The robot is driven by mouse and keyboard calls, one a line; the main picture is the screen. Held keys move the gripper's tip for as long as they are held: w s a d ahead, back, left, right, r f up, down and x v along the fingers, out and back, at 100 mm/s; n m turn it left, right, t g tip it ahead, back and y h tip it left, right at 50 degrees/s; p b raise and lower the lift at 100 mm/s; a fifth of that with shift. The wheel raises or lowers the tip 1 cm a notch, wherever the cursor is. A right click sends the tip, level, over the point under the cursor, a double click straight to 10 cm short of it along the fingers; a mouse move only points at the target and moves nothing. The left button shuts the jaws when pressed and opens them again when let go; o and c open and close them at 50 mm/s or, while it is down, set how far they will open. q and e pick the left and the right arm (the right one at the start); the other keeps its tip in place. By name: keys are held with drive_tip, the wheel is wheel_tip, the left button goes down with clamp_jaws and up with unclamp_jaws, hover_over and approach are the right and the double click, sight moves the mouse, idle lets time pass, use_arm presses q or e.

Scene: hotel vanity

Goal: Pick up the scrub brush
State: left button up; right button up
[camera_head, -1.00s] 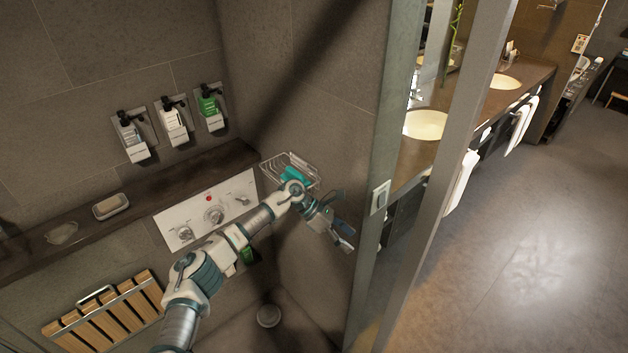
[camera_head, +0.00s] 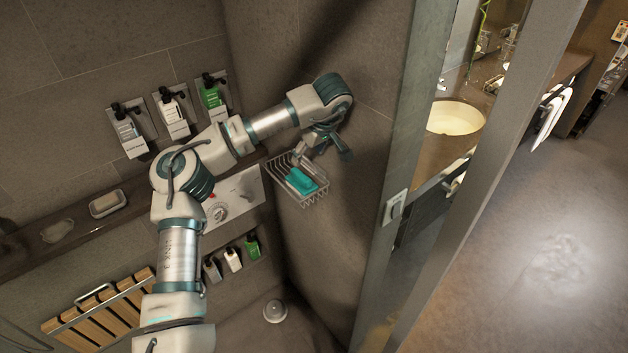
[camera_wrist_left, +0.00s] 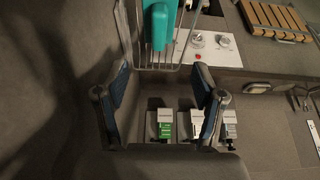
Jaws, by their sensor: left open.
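The scrub brush, a teal block with a grey part beside it (camera_head: 301,181), lies in a wire basket (camera_head: 312,201) on the shower wall in the head view. It also shows at the top of the left wrist view (camera_wrist_left: 158,28), partly cut off by the frame edge. My left gripper (camera_head: 325,150) is above and behind the basket, pointing down, apart from the brush. In the left wrist view its two fingers (camera_wrist_left: 160,85) are spread with nothing between them. My right gripper is in neither view.
A dark ledge (camera_head: 75,232) holds a soap dish (camera_head: 107,203). A tap panel (camera_head: 225,208) is left of the basket. A metal-framed partition (camera_head: 395,200) stands to the right.

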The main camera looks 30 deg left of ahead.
sight(300, 174)
use_arm(q)
drive_tip(key=x, duration=0.7)
drive_tip(key=shift+d+f, duration=0.25)
drive_tip(key=shift+f, duration=0.05)
drive_tip(key=x, duration=0.2)
drive_tip(key=p+x, duration=0.1)
drive_tip(key=x, duration=0.3)
drive_tip(key=shift+a, duration=0.3)
drive_tip(key=shift+w+d+f, duration=0.15)
drive_tip(key=shift+f, duration=0.1)
drive_tip(key=shift+d, duration=0.1)
drive_tip(key=shift+c, duration=0.5)
drive_tip(key=c, duration=0.8)
drive_tip(key=shift+a, duration=0.3)
drive_tip(key=shift+c, duration=0.2)
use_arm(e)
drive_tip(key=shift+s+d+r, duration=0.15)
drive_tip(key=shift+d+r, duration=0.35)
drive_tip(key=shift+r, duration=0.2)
